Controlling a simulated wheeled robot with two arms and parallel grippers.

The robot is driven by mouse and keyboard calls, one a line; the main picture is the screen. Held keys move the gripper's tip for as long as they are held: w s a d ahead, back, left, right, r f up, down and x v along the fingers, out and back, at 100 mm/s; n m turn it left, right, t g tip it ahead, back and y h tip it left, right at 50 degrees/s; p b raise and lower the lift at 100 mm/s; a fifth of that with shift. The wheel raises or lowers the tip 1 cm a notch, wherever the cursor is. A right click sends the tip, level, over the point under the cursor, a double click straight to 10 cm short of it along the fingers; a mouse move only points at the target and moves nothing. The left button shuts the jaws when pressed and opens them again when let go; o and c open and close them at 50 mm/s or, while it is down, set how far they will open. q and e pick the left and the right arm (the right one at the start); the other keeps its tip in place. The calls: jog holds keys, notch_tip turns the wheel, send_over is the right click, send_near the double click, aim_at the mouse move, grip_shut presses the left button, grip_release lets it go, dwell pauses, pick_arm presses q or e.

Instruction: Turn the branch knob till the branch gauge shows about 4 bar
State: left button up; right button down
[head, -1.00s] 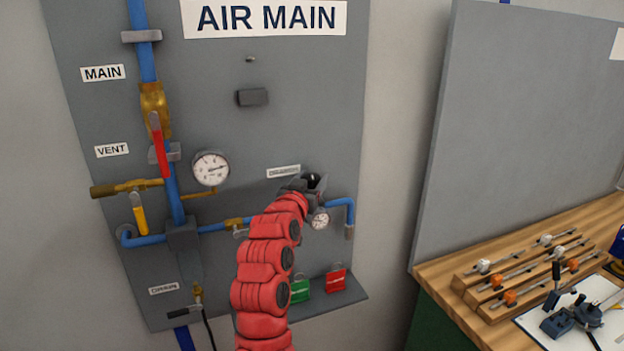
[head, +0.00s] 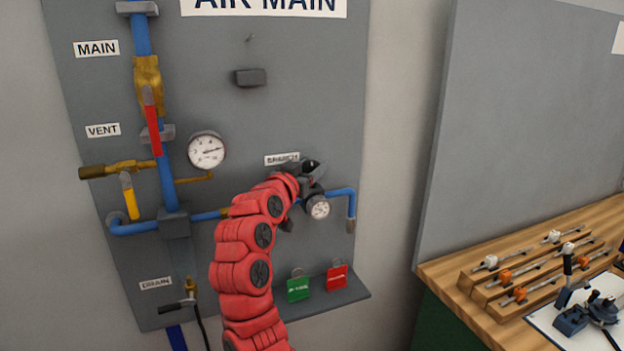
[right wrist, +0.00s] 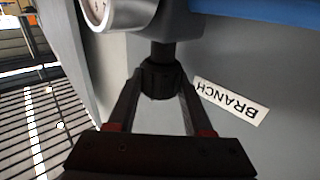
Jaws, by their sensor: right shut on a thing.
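My left gripper is not in view.
A larger gauge (head: 206,151) sits on the grey panel (head: 230,110) beside the blue main pipe (head: 166,185). A red-handled valve and a yellow-handled valve are at left. Green (head: 298,289) and red (head: 337,277) tags rest on the lower ledge. A wooden bench (head: 450,270) stands at right.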

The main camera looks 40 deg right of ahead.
jog(key=c, duration=0.6)
grip_release()
jog(key=shift+a, duration=0.1)
jog(key=shift+s+a+f, duration=0.1)
jog(key=shift+s+a, duration=0.05)
jog(key=shift+a, duration=0.15)
jog(key=b+v, duration=0.4)
jog(key=v, duration=1.2)
jog(key=shift+s+a, duration=0.15)
jog(key=shift+a, duration=0.15)
